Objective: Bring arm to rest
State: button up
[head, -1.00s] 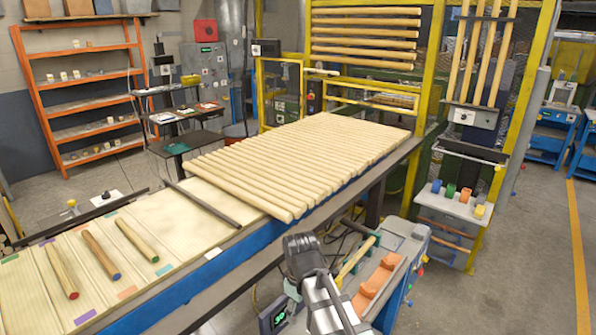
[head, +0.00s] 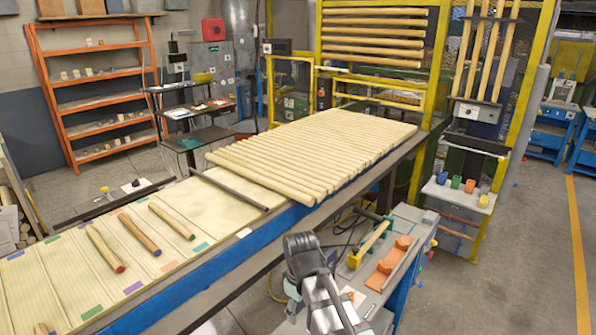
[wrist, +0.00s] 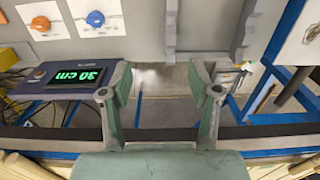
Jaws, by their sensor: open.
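My gripper (wrist: 160,78) shows in the wrist view with its two green-grey fingers spread apart and nothing between them. It hangs over the edge of a grey work surface. In the head view my arm rises from the bottom middle, in front of a small bench (head: 412,222). The gripper's fingers cannot be made out there. Three short rods with coloured ends, one red (head: 106,250), one blue (head: 139,235) and one green (head: 172,221), lie apart on the pale conveyor bed (head: 60,262) at left.
Many long pale rods (head: 315,155) lie side by side farther along the conveyor. Orange blocks (head: 388,266) and a mallet-like tool (head: 370,240) rest on the bench. Open floor (head: 505,270) lies at right.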

jog(key=s+d+f+m, duration=0.3)
jog(key=d+f+m, duration=0.2)
jog(key=d+f, duration=0.45)
jog(key=s+d+f+m, duration=0.3)
jog(key=d+f+m, duration=0.3)
jog(key=f, duration=0.6)
jog(key=s+f+g+b, duration=0.6)
jog(key=s+f+b, duration=0.4)
jog(key=s+f, duration=1.8)
jog(key=shift+s+d+f+n+g, duration=0.35)
jog(key=shift+s+d+n+g, duration=0.1)
jog(key=shift+s, duration=0.15)
